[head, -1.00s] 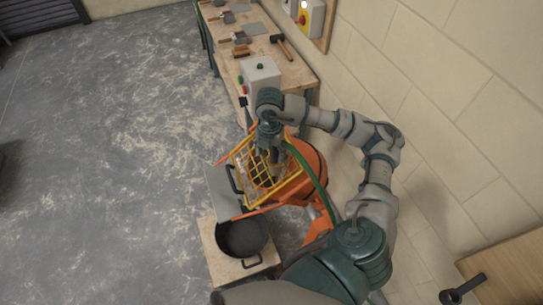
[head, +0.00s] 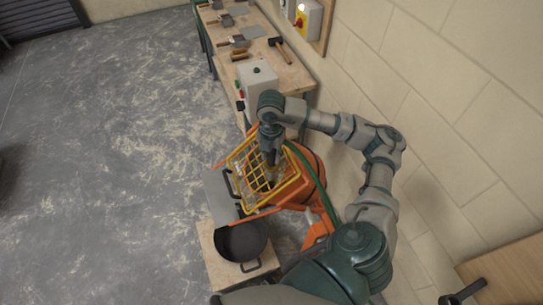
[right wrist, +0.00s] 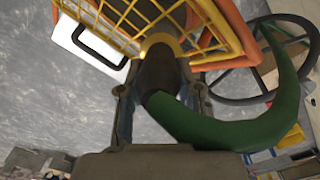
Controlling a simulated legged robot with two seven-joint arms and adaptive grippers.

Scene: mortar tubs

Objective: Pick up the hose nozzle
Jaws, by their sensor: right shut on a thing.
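The hose nozzle (right wrist: 160,72) is a dark, short cylinder with a brass-coloured front end, seen in the right wrist view. A thick green hose (right wrist: 240,128) runs from it to the right, and also shows in the head view (head: 323,195). My right gripper (right wrist: 160,92) is shut on the nozzle, with a finger on either side of it. In the head view my right gripper (head: 271,158) points down over the yellow grid guard at the orange mixer, and the nozzle is hard to make out there. My left gripper is not in view.
The yellow grid guard (head: 246,160) lies close to the nozzle. The orange mixer (head: 313,172) stands below my arm. A black tub (head: 241,241) sits on a wooden board in front. A workbench with tools (head: 262,53) runs along the wall. The floor at left is clear.

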